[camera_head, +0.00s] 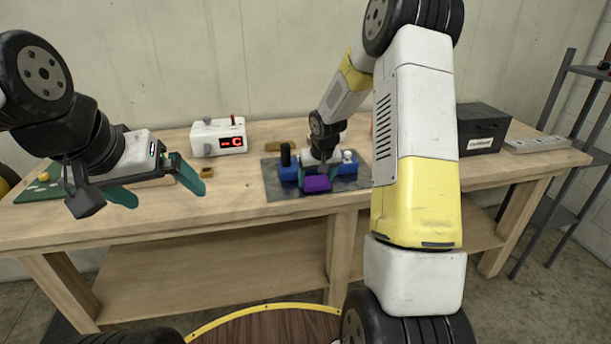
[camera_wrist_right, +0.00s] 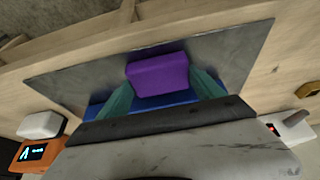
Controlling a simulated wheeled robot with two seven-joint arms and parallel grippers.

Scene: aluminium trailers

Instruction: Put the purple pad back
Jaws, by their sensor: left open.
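The purple pad (camera_head: 317,184) is at the front of a blue fixture (camera_head: 289,174) on a dark grey plate (camera_head: 280,190). In the right wrist view the purple pad (camera_wrist_right: 157,74) lies between the teal fingertips, one against each side. My right gripper (camera_head: 318,176) reaches down over the fixture and is shut on the pad. Whether the pad rests on the fixture or hangs just clear of it is hard to tell. My left gripper (camera_head: 160,194) is open and empty, above the left part of the bench.
The wooden bench (camera_head: 240,205) also bears a white box with a red display (camera_head: 218,137), a small tan block (camera_head: 207,172), a green board (camera_head: 40,192), a black case (camera_head: 482,131) and a power strip (camera_head: 537,144). A dark metal shelf (camera_head: 568,140) stands at the right.

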